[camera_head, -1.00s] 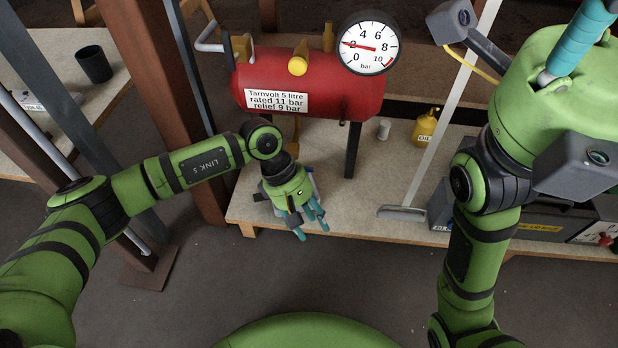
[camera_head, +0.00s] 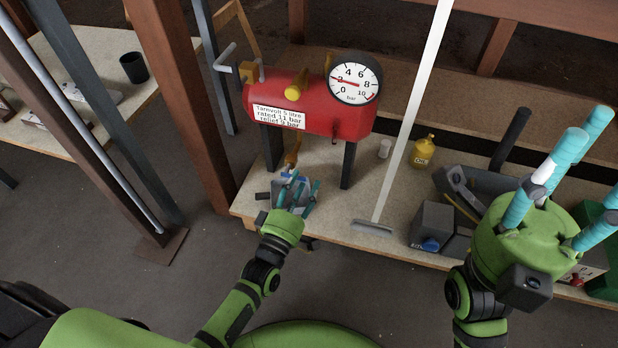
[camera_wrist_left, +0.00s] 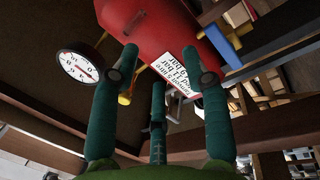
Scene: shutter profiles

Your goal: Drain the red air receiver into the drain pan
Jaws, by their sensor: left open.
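The red air receiver (camera_head: 318,112) stands on dark legs on a workbench, with a gauge (camera_head: 355,78) whose needle points near 2 bar. A brass-coloured fitting (camera_head: 292,158) hangs beneath it. My left gripper (camera_head: 292,190) is open below the receiver, fingers pointing toward its underside. A grey and blue object behind those fingers is mostly hidden; I cannot tell if it is the drain pan. The left wrist view shows the receiver (camera_wrist_left: 160,28) upside down beyond three spread teal fingers, apparently untouched. My right gripper (camera_head: 570,170) is open and empty, fingers up, at the right.
A yellow oil can (camera_head: 423,152) and a small pale cylinder (camera_head: 384,148) stand right of the receiver. A white-handled squeegee-like tool (camera_head: 405,130) leans across the bench. Grey boxes (camera_head: 436,222) sit near my right arm. A brown post (camera_head: 185,110) rises at the left.

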